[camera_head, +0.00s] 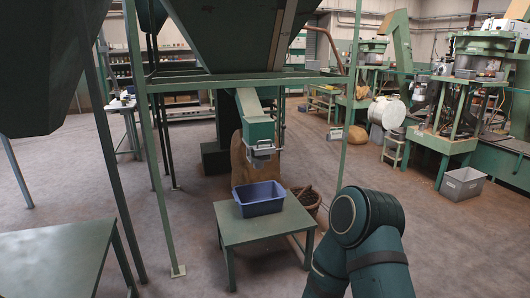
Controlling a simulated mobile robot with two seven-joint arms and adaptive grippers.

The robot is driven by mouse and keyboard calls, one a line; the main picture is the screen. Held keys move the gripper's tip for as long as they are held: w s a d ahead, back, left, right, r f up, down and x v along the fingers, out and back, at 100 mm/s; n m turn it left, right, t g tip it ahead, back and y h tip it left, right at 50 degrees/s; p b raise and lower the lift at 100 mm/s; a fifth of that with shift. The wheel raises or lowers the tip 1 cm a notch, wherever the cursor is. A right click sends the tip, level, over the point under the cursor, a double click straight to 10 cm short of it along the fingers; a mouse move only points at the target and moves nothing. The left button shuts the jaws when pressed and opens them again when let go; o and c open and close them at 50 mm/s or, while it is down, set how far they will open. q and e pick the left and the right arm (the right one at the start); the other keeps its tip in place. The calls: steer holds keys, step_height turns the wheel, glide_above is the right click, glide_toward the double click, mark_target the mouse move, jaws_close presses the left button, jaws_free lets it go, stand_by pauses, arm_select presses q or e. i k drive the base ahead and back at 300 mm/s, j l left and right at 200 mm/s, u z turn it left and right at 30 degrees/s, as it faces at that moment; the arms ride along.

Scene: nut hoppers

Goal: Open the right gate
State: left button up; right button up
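A large green hopper (235,35) hangs in a green frame at the centre. A green chute (256,118) slopes down from it and ends in a grey metal gate (262,149). Whether this gate is open or shut is too small to tell. A blue bin (261,197) sits below the chute on a small green table (258,229), and looks empty. Dark teal links of my arm rise at the bottom, right of the table. Neither gripper shows in the view.
Part of another dark hopper (40,65) fills the upper left, above a green table (55,260). A brown sack (241,160) and a basket (308,197) stand behind the small table. Green frame posts flank the chute. Machines and a grey crate (462,184) stand right.

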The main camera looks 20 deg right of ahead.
mark_target(270, 149)
steer(key=i+l+z, duration=0.15)
steer(key=i, duration=0.45)
steer(key=i+l+z, duration=0.1)
steer(key=i+l, duration=0.15)
steer(key=i, duration=0.35)
steer(key=i+l+z, duration=0.15)
steer(key=i, duration=0.5)
